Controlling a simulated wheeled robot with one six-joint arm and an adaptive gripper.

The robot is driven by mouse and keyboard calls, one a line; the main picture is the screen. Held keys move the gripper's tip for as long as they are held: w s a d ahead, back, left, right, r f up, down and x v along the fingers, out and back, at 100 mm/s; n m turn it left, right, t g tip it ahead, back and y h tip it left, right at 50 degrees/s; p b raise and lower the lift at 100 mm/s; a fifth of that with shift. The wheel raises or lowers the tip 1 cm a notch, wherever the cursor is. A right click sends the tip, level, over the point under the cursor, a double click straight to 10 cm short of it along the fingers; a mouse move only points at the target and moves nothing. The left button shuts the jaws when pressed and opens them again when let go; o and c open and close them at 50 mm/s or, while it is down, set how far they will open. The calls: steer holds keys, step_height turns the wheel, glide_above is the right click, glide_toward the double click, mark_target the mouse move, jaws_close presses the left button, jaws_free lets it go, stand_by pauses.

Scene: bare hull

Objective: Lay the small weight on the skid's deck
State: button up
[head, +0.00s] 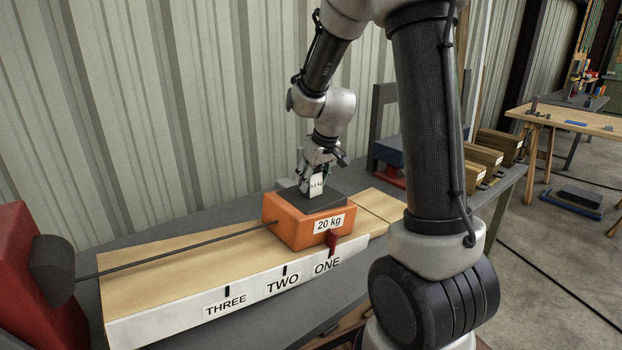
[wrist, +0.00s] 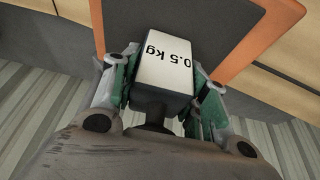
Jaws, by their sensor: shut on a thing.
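The small weight (head: 317,184) is a block with a white label; the label reads 0.5 kg in the wrist view (wrist: 165,62). My gripper (head: 314,180) is shut on it, with a finger on each side. The skid (head: 284,222) is an orange block marked 20 kg with a dark grey deck (head: 333,201) on top. The weight is over the deck, towards its left part in the head view. I cannot tell whether its bottom touches the deck. The wrist view shows the orange rim (wrist: 262,36) beyond the weight.
The skid sits on a wooden track (head: 170,262) marked ONE, TWO and THREE. A rod (head: 180,250) runs from the skid to a red and black unit (head: 40,280) at left. A red pointer (head: 331,242) is on the skid's front. Wooden blocks (head: 484,157) stand behind my arm.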

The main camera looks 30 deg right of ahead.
steer(key=o, duration=1.4)
steer(key=shift+r, duration=0.2)
steer(key=s+a+v, duration=0.1)
steer(key=v, duration=1.2)
steer(key=s, duration=0.7)
steer(key=s+r+m, duration=0.1)
steer(key=s, duration=0.7)
steer(key=s+m, duration=0.1)
steer(key=s, duration=0.6)
steer(key=shift+s+r+h, duration=0.2)
steer(key=shift+s+h, duration=0.15)
steer(key=shift+h, duration=0.05)
